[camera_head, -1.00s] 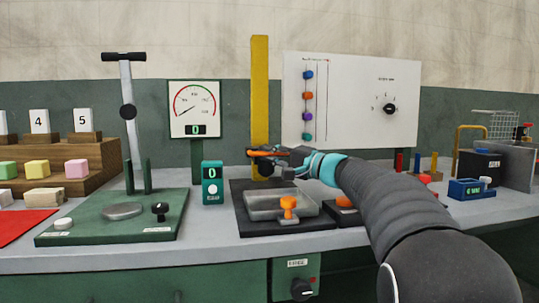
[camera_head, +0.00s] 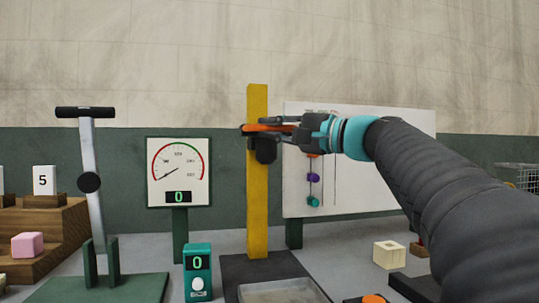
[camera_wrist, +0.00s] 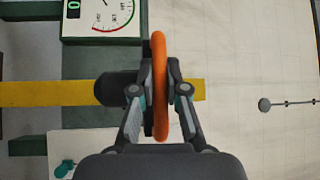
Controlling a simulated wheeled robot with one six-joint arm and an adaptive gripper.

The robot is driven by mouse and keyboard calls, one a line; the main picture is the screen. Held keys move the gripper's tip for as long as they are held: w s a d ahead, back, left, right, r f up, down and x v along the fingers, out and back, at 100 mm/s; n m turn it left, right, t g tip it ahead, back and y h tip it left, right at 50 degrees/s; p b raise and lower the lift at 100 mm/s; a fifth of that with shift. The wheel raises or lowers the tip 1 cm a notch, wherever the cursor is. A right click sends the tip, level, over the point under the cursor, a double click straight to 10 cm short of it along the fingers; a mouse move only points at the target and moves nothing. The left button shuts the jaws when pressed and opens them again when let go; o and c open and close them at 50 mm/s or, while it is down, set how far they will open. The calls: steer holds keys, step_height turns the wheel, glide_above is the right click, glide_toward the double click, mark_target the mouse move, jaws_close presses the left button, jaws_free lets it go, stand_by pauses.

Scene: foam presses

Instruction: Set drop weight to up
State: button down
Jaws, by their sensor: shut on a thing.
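The drop weight is a dark block (camera_head: 264,150) with an orange handle (camera_head: 262,128), high on the yellow upright post (camera_head: 257,195). In the wrist view the orange handle (camera_wrist: 159,50) stands between my fingers, with the dark weight (camera_wrist: 112,88) and the yellow post (camera_wrist: 45,94) behind it. My gripper (camera_head: 280,125) reaches in from the right and is shut on the orange handle. The post's top rises above the handle. In the head view my gripper hides part of the weight's right side.
A dial gauge (camera_head: 178,172) and a teal counter box (camera_head: 197,272), both reading 0, stand left of the post. A white panel (camera_head: 385,180) stands behind my arm. A lever press (camera_head: 92,160) is further left. A clear tray (camera_head: 285,292) lies below the post.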

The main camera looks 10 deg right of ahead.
steer(key=shift+r, duration=1.7)
steer(key=shift+p, duration=0.3)
steer(key=c, duration=1.2)
jaws_free()
steer(key=shift+f, duration=0.1)
steer(key=shift+f, duration=0.1)
steer(key=shift+s+d, duration=0.1)
steer(key=shift+d, duration=0.15)
steer(key=v, duration=1.1)
steer(key=shift+s+d, duration=0.2)
